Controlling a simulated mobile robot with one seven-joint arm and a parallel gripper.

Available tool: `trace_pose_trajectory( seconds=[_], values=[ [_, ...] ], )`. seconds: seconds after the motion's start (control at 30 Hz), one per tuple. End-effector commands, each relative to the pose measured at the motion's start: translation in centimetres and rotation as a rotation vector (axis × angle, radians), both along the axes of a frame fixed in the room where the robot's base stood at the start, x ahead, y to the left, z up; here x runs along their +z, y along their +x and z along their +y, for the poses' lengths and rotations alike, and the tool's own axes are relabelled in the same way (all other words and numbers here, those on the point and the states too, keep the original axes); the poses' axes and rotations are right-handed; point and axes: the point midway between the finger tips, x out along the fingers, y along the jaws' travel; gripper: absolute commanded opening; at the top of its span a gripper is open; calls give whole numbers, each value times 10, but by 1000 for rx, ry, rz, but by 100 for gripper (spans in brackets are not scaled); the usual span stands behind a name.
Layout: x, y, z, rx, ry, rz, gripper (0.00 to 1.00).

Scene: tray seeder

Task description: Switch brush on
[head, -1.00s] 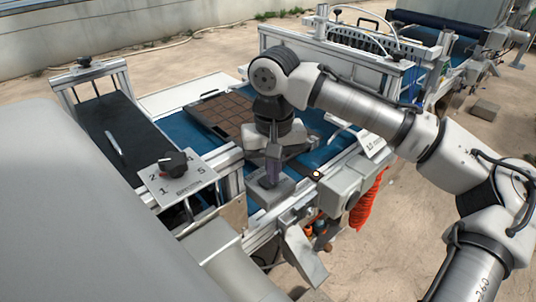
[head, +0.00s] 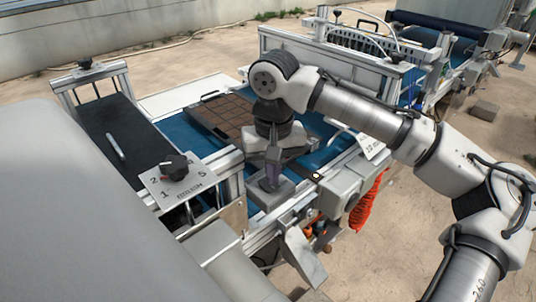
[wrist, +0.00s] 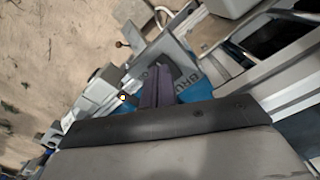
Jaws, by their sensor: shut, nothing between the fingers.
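My gripper (head: 271,183) is shut and empty, pointing down at a grey switch box (head: 284,196) on the near side rail of the seeder. Its fingertips are at the top of the box and hide the switch itself. In the wrist view the purple-grey fingers (wrist: 157,88) reach over the grey box, close to a plate lettered "BRU" (wrist: 190,78), partly covered. I cannot tell whether the fingertips touch the switch, nor its position.
A dial with a black knob (head: 174,167) and numbers stands to the left. A tray of brown cells (head: 222,112) lies on the blue belt (head: 180,127) behind my gripper. A small light (head: 317,176) glows to the right, above an orange coiled hose (head: 367,199).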

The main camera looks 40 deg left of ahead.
Motion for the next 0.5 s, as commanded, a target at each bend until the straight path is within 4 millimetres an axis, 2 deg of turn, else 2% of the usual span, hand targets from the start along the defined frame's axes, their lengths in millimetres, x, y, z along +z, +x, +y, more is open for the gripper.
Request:
trace_pose_trajectory(
  seconds=[0.03,0.5],
  values=[
    [9,0,0,1,1,1,0],
    [46,0,0,1,0,1,0]
  ],
)
